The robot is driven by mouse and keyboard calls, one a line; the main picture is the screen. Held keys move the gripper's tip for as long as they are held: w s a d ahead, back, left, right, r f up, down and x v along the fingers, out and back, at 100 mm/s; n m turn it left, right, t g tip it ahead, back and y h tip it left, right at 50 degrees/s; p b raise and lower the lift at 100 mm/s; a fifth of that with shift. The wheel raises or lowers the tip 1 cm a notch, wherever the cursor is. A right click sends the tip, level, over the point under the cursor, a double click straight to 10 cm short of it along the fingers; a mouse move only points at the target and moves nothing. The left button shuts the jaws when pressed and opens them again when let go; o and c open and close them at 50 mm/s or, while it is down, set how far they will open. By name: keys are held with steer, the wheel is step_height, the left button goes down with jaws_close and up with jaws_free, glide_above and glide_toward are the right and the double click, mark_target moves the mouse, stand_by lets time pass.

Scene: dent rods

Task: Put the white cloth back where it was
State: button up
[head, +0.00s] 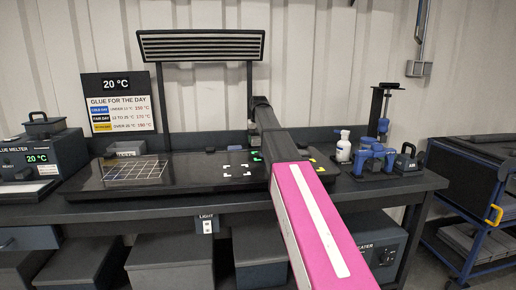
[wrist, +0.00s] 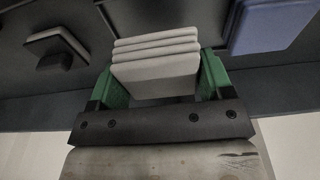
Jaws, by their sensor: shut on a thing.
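The white cloth (wrist: 155,82) shows in the wrist view as a thick, folded, pale grey-white stack. My gripper (wrist: 157,65) has green fingers, one on each side of the cloth, and is shut on it. Dark surface shows beyond the cloth; I cannot tell whether the cloth touches it. In the head view my pink arm reaches over the right half of the dark workbench (head: 180,208), and the gripper and cloth are hidden behind it.
The wrist view shows a blue block (wrist: 270,25) at upper right and a pale-topped dark object (wrist: 57,46) at left. On the bench stand a glue melter (head: 38,160), a white bottle (head: 343,149) and a blue tool (head: 375,158). A trolley (head: 475,205) stands right.

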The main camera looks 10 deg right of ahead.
mark_target(258, 145)
steer(key=shift+f, duration=2.05)
steer(key=shift+f, duration=0.1)
steer(key=o, duration=0.9)
steer(key=shift+d, duration=0.1)
steer(key=shift+r, duration=0.45)
steer(key=r, duration=0.3)
steer(key=s+r, duration=0.1)
steer(key=r, duration=0.7)
steer(key=shift+s+r, duration=0.1)
steer(key=shift+s, duration=0.3)
